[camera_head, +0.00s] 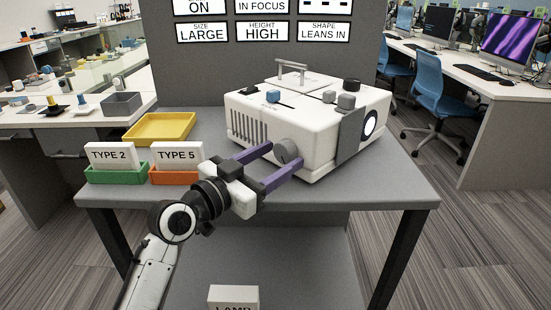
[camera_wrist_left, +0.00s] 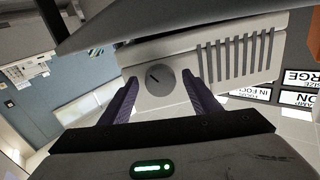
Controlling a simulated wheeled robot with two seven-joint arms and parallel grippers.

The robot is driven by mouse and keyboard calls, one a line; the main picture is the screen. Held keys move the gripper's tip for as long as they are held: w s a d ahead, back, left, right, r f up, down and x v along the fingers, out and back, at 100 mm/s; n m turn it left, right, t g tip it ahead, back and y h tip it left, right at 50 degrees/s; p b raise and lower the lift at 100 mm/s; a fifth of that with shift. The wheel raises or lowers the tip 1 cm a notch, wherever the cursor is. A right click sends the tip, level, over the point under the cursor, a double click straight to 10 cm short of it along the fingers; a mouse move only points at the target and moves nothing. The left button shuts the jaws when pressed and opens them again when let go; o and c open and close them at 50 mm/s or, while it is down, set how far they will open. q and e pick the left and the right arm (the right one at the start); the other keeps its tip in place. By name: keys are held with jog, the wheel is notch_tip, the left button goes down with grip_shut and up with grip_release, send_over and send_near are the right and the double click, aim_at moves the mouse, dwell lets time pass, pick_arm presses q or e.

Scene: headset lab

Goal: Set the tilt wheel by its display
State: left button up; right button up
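The white projector (camera_head: 300,115) stands on the grey table, with a round grey wheel (camera_head: 288,151) low on its near side. In the left wrist view the wheel (camera_wrist_left: 161,80) shows a dark slanted pointer line. My left gripper (camera_head: 284,157) is open, its two purple fingers on either side of the wheel. In the left wrist view gaps show between the wheel and both fingers, and the fingertips (camera_wrist_left: 161,78) are close to the projector wall. The display sign (camera_head: 324,31) on the back panel reads "SHAPE LEANS IN". My right gripper is out of view.
Other signs read "SIZE LARGE" (camera_head: 203,33) and "HEIGHT HIGH" (camera_head: 263,32). A yellow tray (camera_head: 160,128), a green holder (camera_head: 115,175) with a "TYPE 2" block and an orange holder (camera_head: 176,176) with a "TYPE 5" block stand left. The table's front right is clear.

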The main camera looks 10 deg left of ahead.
pick_arm(q)
jog(key=c, duration=0.9)
jog(key=shift+r+n+p, duration=0.25)
jog(key=shift+n+p, duration=1.05)
jog(key=shift+p, duration=0.35)
jog(key=shift+c, duration=0.2)
jog(key=n+p, duration=0.4)
jog(key=shift+g, duration=0.3)
jog(key=n+p, duration=0.1)
jog(key=n, duration=0.2)
jog(key=shift+d+p, duration=0.1)
jog(key=shift+p, duration=0.3)
jog(key=n+p, duration=0.2)
jog(key=n, duration=0.1)
jog(key=shift+n, duration=0.7)
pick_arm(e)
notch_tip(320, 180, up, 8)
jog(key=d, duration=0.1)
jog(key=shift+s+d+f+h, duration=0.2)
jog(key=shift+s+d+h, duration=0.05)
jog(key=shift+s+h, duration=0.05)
pick_arm(q)
jog(key=o, duration=1.1)
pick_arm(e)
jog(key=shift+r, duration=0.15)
